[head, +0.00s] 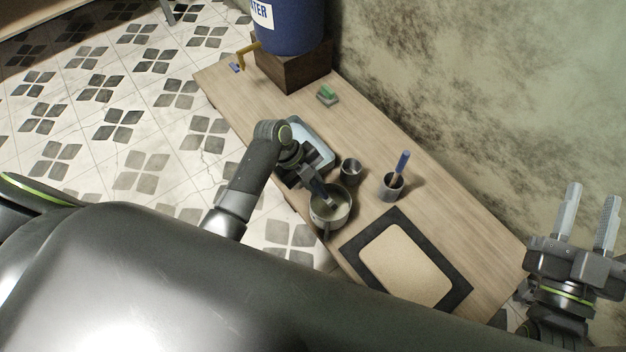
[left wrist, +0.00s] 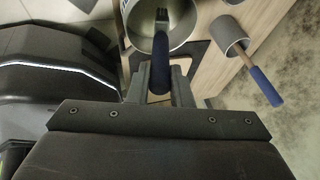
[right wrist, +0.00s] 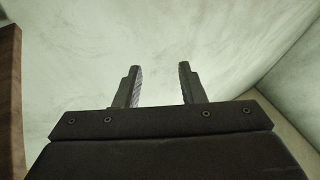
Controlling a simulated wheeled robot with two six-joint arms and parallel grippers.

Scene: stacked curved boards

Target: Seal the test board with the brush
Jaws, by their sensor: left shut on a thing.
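My left gripper (head: 314,183) is shut on the dark blue handle of a brush (left wrist: 160,68). In the left wrist view the brush's far end points into a metal pot (left wrist: 140,28); whether it touches the contents is unclear. The pot (head: 328,221) stands at the table's front edge in the head view. The tan test board (head: 404,266) lies flat on a black mat (head: 364,275), right of the pot. My right gripper (head: 588,222) is open and empty, away from the board at the far right; its spread fingers also show in the right wrist view (right wrist: 158,88).
A grey cup (head: 391,190) holds another blue-handled tool (head: 402,162). A small metal cup (head: 350,170) stands beside the pot. A blue tray (head: 318,142) lies behind my left arm. A green sponge (head: 327,93) and a blue water barrel (head: 290,28) are farther back. The wall borders the table's right side.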

